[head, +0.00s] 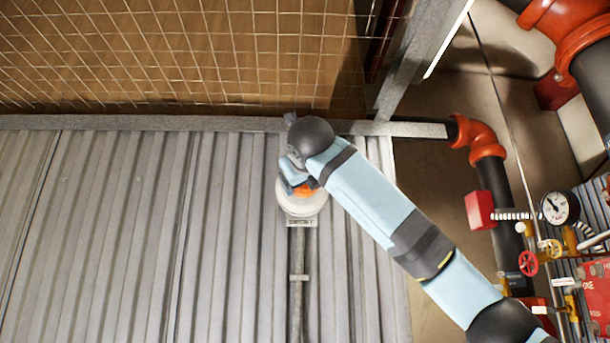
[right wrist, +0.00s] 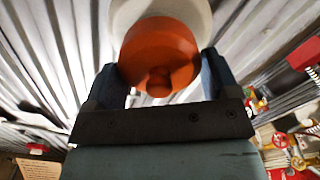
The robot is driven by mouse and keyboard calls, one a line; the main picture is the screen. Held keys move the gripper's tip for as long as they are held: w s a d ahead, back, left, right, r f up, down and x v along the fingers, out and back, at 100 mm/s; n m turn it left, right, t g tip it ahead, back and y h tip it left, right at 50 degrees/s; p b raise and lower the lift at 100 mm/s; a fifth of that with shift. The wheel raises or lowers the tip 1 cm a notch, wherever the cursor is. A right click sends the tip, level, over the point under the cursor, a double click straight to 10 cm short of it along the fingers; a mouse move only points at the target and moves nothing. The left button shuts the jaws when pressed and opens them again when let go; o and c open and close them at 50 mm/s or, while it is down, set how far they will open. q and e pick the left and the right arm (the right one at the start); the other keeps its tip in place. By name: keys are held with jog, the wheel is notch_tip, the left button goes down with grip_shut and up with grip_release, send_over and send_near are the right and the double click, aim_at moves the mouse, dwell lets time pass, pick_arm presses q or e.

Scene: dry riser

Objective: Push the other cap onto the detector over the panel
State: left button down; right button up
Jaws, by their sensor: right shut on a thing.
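The white round detector (head: 303,207) is on the corrugated metal surface, at the end of a thin grey conduit. The orange cap (head: 304,188) is at the detector, partly hidden by my right gripper (head: 297,178). In the right wrist view the orange cap (right wrist: 160,50) sits between the two fingers of my right gripper (right wrist: 165,75), which is shut on it. The white detector (right wrist: 145,13) shows directly behind the cap. I cannot tell whether the cap touches the detector or is fully seated. My left gripper is in neither view.
A wire mesh (head: 210,50) in a grey frame runs across the top. At the right are orange-jointed black pipes (head: 480,140), a pressure gauge (head: 560,207), a red box (head: 479,210) and valves with red and yellow handwheels. The corrugated surface (head: 120,230) left of the detector is clear.

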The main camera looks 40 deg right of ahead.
jog(key=shift+p+x, duration=0.3)
jog(key=shift+x, duration=0.6)
jog(key=o, duration=0.8)
jog(key=shift+w, duration=0.1)
jog(key=shift+s+a, duration=0.1)
jog(key=shift+s, duration=0.15)
jog(key=b+v, duration=0.5)
jog(key=v, duration=0.8)
jog(key=shift+s+a, duration=0.15)
jog(key=shift+f, duration=0.1)
